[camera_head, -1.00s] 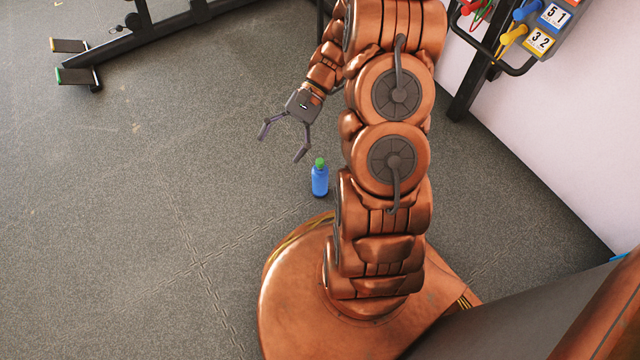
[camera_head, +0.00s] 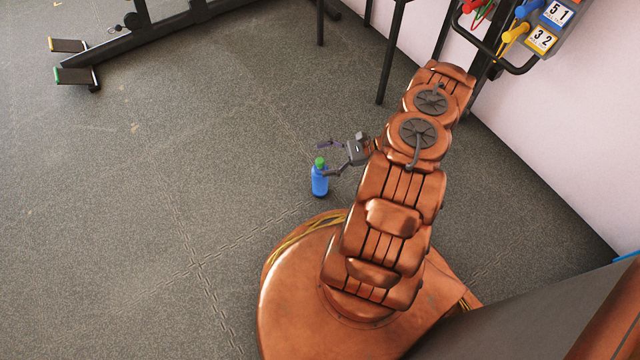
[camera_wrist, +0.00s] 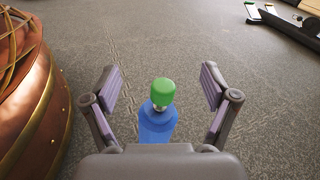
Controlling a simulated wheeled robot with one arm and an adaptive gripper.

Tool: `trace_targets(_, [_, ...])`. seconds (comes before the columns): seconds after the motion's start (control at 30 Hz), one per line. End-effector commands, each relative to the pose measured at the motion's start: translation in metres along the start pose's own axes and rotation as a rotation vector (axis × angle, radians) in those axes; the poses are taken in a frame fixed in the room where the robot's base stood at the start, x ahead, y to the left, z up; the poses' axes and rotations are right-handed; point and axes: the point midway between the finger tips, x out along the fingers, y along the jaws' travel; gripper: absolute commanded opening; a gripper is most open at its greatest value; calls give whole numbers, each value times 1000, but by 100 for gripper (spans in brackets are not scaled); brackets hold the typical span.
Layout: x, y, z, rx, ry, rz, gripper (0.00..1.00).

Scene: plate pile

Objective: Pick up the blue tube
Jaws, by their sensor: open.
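The blue tube (camera_head: 320,182) is a blue bottle with a green cap, standing upright on the grey floor to the left of my arm. In the wrist view the blue tube (camera_wrist: 157,125) is centred ahead of the palm, and its lower part is hidden by the gripper body. My gripper (camera_head: 329,159) is open and reaches toward the tube from the right at low height. In the wrist view my gripper (camera_wrist: 161,90) has one finger on each side of the tube, with visible gaps to both.
Grey matted floor (camera_head: 130,220) is clear to the left of the tube. A black equipment frame (camera_head: 130,38) stands at the back left. A rack with yellow and blue handles (camera_head: 515,35) stands at the white wall on the right.

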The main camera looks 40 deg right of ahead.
Motion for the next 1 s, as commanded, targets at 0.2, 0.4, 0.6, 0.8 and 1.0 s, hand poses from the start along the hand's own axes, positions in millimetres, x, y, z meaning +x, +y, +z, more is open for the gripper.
trace_targets(0.2, [-25,19,-59,84,-29,-180,85])
trace_targets(0.4, [-39,38,-98,141,-48,-309,85])
trace_targets(0.6, [-46,47,-116,164,-55,-369,85])
trace_targets(0.8, [-35,43,-117,167,-60,-377,85])
trace_targets(1.0, [-20,37,-117,168,-60,-376,85])
